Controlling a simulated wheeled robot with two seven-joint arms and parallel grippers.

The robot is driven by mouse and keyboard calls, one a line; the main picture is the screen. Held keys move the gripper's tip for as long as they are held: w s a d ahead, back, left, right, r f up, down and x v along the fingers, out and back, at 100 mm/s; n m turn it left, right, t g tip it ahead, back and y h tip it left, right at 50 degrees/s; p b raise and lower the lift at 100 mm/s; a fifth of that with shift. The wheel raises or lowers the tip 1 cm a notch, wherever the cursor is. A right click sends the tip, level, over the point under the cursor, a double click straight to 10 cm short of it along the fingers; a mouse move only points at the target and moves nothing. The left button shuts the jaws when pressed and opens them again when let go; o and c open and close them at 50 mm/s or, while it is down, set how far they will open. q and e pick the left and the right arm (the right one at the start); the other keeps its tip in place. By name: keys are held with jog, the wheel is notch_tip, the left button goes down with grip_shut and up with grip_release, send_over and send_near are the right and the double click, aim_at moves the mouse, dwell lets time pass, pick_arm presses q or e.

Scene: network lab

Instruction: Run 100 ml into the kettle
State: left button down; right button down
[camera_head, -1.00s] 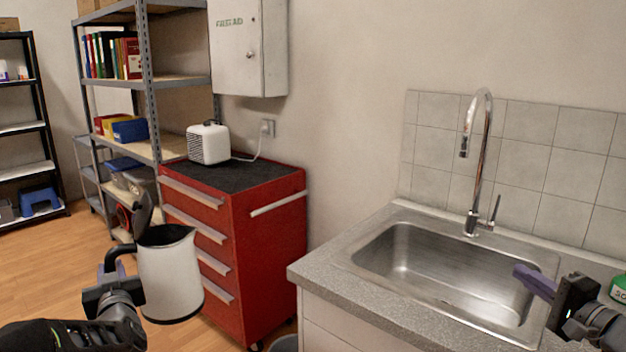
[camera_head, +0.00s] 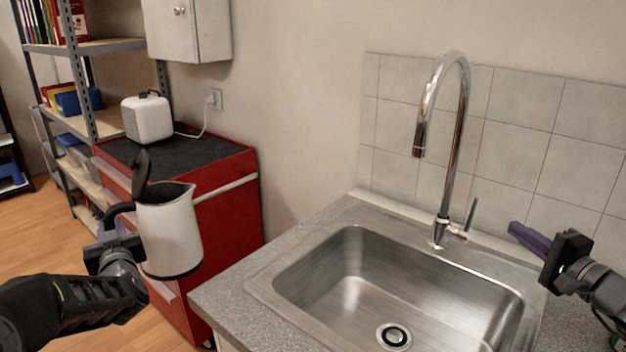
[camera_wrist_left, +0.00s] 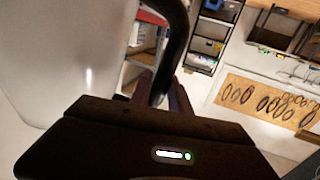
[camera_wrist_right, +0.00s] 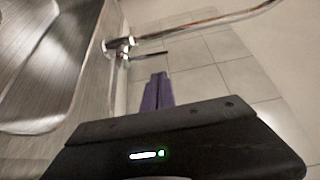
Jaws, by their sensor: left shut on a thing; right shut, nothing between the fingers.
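The white kettle (camera_head: 170,238) is upright with its dark lid raised, left of the sink counter and in front of the red cabinet. My left gripper (camera_head: 122,232) is shut on its black handle, which also shows in the left wrist view (camera_wrist_left: 174,45). The inside of the kettle is too dark to tell its contents. The chrome tap (camera_head: 452,150) stands behind the sink (camera_head: 350,290), its lever (camera_head: 470,214) on the right. No water shows at the spout. My right gripper (camera_head: 528,238) is shut and empty, right of the lever and apart from it.
The grey counter (camera_head: 240,300) has its left edge close to the kettle. The red tool cabinet (camera_head: 225,205) stands behind, with a white heater-like box (camera_head: 147,118) on top. A tiled wall (camera_head: 510,110) backs the tap. The space above the basin is clear.

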aim_at(469, 219)
pick_arm(q)
jog(key=shift+w+d+r, duration=0.15)
jog(key=shift+w+r, duration=0.1)
pick_arm(e)
jog(key=shift+w+d, duration=0.1)
jog(key=shift+w, duration=0.05)
pick_arm(q)
jog(key=shift+s, duration=0.1)
pick_arm(e)
jog(key=shift+r, duration=0.1)
